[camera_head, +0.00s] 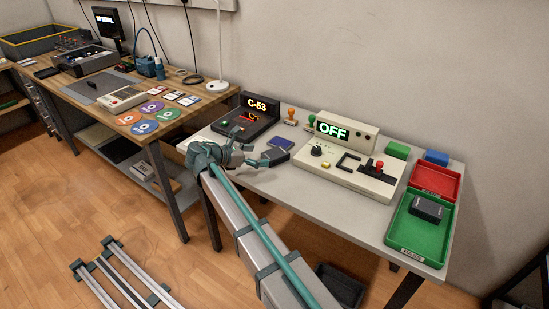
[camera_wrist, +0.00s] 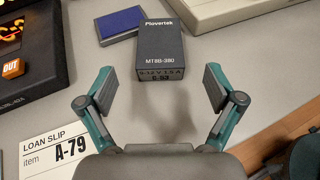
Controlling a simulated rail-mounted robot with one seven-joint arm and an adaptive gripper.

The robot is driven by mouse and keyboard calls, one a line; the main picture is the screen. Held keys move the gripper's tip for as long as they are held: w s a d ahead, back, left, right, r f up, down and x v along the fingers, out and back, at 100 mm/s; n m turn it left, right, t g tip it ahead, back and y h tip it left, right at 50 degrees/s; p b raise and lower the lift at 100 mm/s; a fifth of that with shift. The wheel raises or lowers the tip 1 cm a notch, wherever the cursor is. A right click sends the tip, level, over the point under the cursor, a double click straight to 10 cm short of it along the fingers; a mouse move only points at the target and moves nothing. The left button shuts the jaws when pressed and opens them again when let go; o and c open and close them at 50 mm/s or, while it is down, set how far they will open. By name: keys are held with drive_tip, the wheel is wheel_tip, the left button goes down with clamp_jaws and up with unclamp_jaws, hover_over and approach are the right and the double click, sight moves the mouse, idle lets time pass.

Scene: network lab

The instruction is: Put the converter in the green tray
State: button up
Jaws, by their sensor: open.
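A dark grey box-shaped converter (camera_wrist: 160,50), marked Plovertek MTBB-380 and C-53, sits on the light table just ahead of my fingertips in the wrist view. My gripper (camera_wrist: 160,90) is open and empty, one finger to each side of the converter's near end. In the head view my gripper (camera_head: 268,156) is low over the table's left part and partly covers that spot. The green tray (camera_head: 403,231) lies at the table's right front corner, with a PASS label on its front. Another dark box (camera_head: 428,208) sits in it.
A blue pad (camera_wrist: 120,22) lies behind the converter. A black console (camera_head: 246,118) shows C-53, and a cream tester (camera_head: 345,167) reading OFF stands between my gripper and the green tray. A red tray (camera_head: 435,180) lies behind the green one. A loan slip (camera_wrist: 65,152) reads A-79.

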sight(276, 152)
drive_tip(key=x, duration=0.8)
drive_tip(key=shift+w+d+r, duration=0.25)
drive_tip(key=shift+w+d, duration=0.05)
drive_tip(key=shift+w, duration=0.05)
drive_tip(key=c, duration=1.6)
drive_tip(key=shift+r, duration=0.2)
